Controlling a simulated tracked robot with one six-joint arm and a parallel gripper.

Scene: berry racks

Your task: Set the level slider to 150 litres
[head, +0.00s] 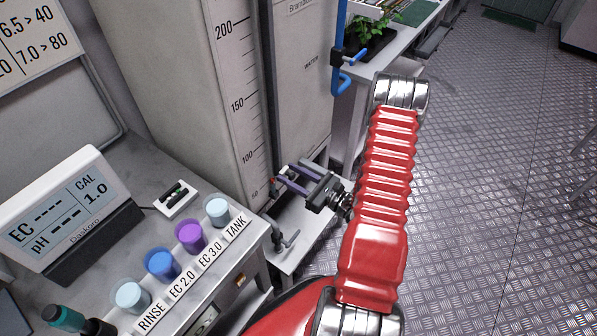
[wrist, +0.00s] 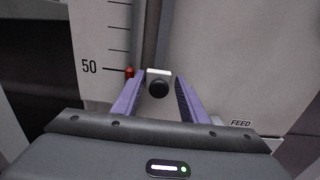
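The level scale (head: 243,105) runs up the tank's edge, with 50, 100, 150 and 200 marked; its lower part shows in the wrist view (wrist: 97,50). The slider has a red pointer (wrist: 129,72) at the 50 mark, a white plate (wrist: 158,72) and a round black knob (wrist: 158,88). My gripper (wrist: 160,82) is open, its two purple fingers on either side of the knob with visible gaps. In the head view my gripper (head: 281,179) is at the low end of the scale, and its fingers largely hide the slider.
A bench at left holds a meter (head: 75,210), a small tray (head: 176,199) and several labelled cups, including a purple one (head: 190,236). A tap (head: 286,237) is below my gripper. A blue pipe (head: 341,50) stands right of the tank. The floor at right is clear.

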